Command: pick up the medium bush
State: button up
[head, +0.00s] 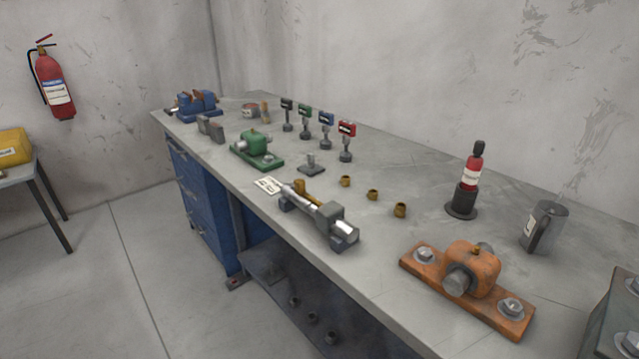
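Three small brass bushes stand apart in a row on the grey workbench (300,135), right of its middle. The far bush (346,181) looks smallest and the near bush (400,210) looks largest. The middle bush (373,194) looks in between, so it appears to be the medium one, though distance also affects the sizes. All three stand in the open with nothing touching them. My gripper is not in view.
A shaft assembly (322,217) lies left of the bushes, near the front edge. An orange bearing block (470,270), a red bottle in a dark holder (466,180) and a grey mug (543,226) stand to the right. Small coloured signs (326,118) stand behind. Bench around the bushes is clear.

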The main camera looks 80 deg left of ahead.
aim_at(345, 182)
jog(key=u, duration=3.65)
jog(key=i, duration=1.3)
jog(key=z, duration=0.2)
